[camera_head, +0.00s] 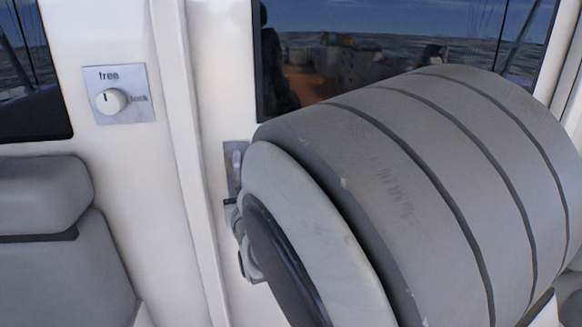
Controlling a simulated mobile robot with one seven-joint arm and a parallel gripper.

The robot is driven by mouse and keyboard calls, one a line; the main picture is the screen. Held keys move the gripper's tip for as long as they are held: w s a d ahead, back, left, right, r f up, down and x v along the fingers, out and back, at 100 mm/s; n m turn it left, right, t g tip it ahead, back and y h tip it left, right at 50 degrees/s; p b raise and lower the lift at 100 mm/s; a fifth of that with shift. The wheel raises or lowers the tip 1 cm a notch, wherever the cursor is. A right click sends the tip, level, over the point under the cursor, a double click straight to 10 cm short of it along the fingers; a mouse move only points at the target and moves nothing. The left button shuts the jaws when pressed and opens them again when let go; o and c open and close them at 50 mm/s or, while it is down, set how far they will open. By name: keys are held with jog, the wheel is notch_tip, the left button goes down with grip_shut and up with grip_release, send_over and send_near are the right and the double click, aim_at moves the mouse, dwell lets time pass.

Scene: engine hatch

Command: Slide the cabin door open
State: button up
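The cabin door (221,90) appears to be the white panel with the dark window at the right. A metal plate with a small handle-like part (236,160) is on it, just left of my large grey arm. My arm covers the lower part of this plate and much of the panel. Small grey rounded parts show at the arm's left edge, by the plate. I cannot tell whether they belong to my gripper or to the handle. My fingertips are not clearly visible. A round white knob (111,101) marked "free" and "lock" is on the wall at the left, its dark mark toward the upper left.
A vertical white trim strip (190,150) runs between the knob wall and the door panel. A grey padded seat (55,240) stands at the lower left. A dark window (25,75) is at the upper left. The sea and some deck show through the right window (300,60).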

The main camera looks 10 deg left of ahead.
grip_shut()
dwell(1.1)
